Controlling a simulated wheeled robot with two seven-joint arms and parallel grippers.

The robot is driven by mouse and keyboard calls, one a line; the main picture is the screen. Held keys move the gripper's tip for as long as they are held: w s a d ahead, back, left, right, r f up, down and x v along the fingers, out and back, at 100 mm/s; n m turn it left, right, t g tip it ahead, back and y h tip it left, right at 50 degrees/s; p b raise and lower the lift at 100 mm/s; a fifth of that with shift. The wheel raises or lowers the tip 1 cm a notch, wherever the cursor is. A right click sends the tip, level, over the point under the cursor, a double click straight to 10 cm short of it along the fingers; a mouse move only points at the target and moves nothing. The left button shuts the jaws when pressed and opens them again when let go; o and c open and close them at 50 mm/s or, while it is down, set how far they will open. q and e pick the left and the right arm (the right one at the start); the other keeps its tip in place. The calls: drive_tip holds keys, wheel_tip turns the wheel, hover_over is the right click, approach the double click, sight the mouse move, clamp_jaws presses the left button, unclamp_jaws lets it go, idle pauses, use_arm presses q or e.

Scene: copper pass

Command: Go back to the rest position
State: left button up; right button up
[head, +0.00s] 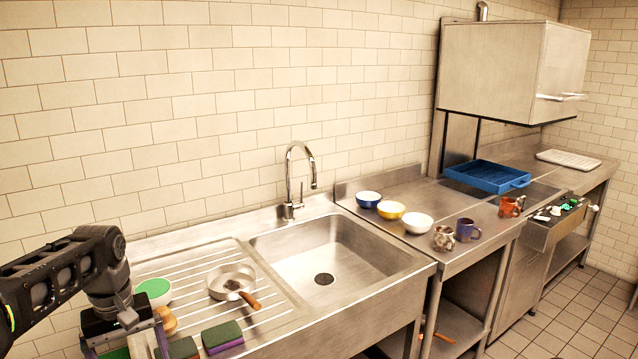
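My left arm comes in from the left edge, and my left gripper (122,338) points down over the left end of the drainboard (185,262). Its fingertips are cut off or hidden at the bottom of the picture, so I cannot tell whether it is open or shut, or whether it holds anything. Several sponges lie close by, one of them green and purple (223,338). A white bowl with a green inside (154,291) stands just behind the gripper, partly hidden. My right gripper is not in view.
A pan (231,281) with a wooden handle sits on the drainboard beside the empty sink (345,252) and its tall faucet (291,182). Bowls and mugs stand on the right counter, with a blue rack (487,176) beyond, below the raised metal hood (490,68).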

use_arm(q)
drive_tip(key=s+d+f+m+h, duration=0.1)
drive_tip(key=d+f+m, duration=0.1)
drive_tip(key=d+f, duration=0.8)
drive_tip(key=d+f+m+h, duration=0.2)
drive_tip(key=d+f, duration=0.5)
drive_tip(key=f, duration=0.8)
drive_tip(key=s+d+f, duration=0.4)
drive_tip(key=s, duration=0.2)
drive_tip(key=s+d+f+m, duration=0.1)
drive_tip(key=s+d+f, duration=0.3)
drive_tip(key=s, duration=0.3)
drive_tip(key=s+d+f+h, duration=0.1)
drive_tip(key=s+d+f, duration=0.3)
drive_tip(key=s+f, duration=0.2)
drive_tip(key=shift+s+d+f+m+t, duration=0.2)
drive_tip(key=shift+s+d+m+t, duration=0.1)
drive_tip(key=shift+s, duration=0.45)
